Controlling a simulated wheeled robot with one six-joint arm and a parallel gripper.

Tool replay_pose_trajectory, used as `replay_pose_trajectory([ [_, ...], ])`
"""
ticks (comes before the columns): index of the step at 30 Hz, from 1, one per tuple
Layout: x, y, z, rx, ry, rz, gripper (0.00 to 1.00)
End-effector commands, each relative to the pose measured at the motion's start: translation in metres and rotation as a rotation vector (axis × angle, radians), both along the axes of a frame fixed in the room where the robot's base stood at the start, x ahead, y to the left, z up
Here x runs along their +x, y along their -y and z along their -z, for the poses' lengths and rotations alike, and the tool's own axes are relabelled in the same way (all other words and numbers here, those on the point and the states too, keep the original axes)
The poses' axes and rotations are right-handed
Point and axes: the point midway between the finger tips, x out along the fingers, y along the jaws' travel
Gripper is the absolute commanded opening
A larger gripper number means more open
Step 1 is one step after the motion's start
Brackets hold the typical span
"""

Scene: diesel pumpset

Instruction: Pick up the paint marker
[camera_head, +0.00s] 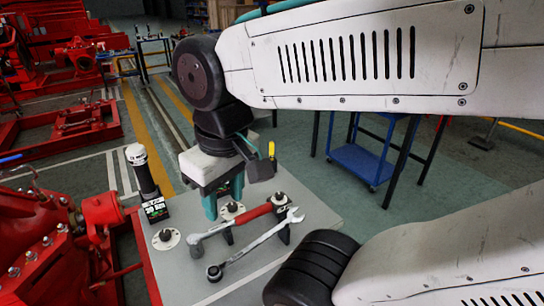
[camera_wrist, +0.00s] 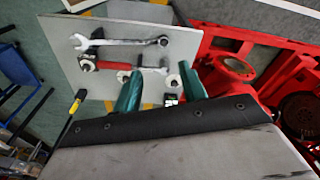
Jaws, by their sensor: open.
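A slim yellow-and-black item (camera_head: 271,151), which looks most like the paint marker, shows just right of my gripper above a dark block. The wrist view shows its yellow part (camera_wrist: 78,98) left of the jaws, near the edge of the grey bench top. I cannot tell what it rests in or on. My gripper (camera_head: 224,200) points down over the bench, with its teal fingers apart and nothing seen between them. In the wrist view my gripper (camera_wrist: 161,82) has both fingers spread over the bench. My gripper body hides part of the bench.
On the grey bench (camera_head: 318,212), a red-handled wrench (camera_head: 255,213) and a plain wrench (camera_head: 255,242) lie on black supports. A black cylinder with a white top (camera_head: 145,172) stands at the left. Red machinery (camera_head: 35,245) borders the left; a blue cart (camera_head: 358,162) stands beyond.

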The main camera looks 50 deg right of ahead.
Motion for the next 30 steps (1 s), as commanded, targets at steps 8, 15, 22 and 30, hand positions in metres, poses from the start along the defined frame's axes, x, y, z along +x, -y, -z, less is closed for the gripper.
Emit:
replay_pose_trajectory([
  [8,0.016,0.052,0.043,0.013,-0.188,0.239,0.42],
  [15,0.060,0.146,0.114,-0.021,-0.127,0.463,0.42],
  [22,0.089,0.254,0.189,-0.100,0.087,0.625,0.42],
  [30,0.116,0.359,0.236,-0.235,0.498,0.700,0.42],
])
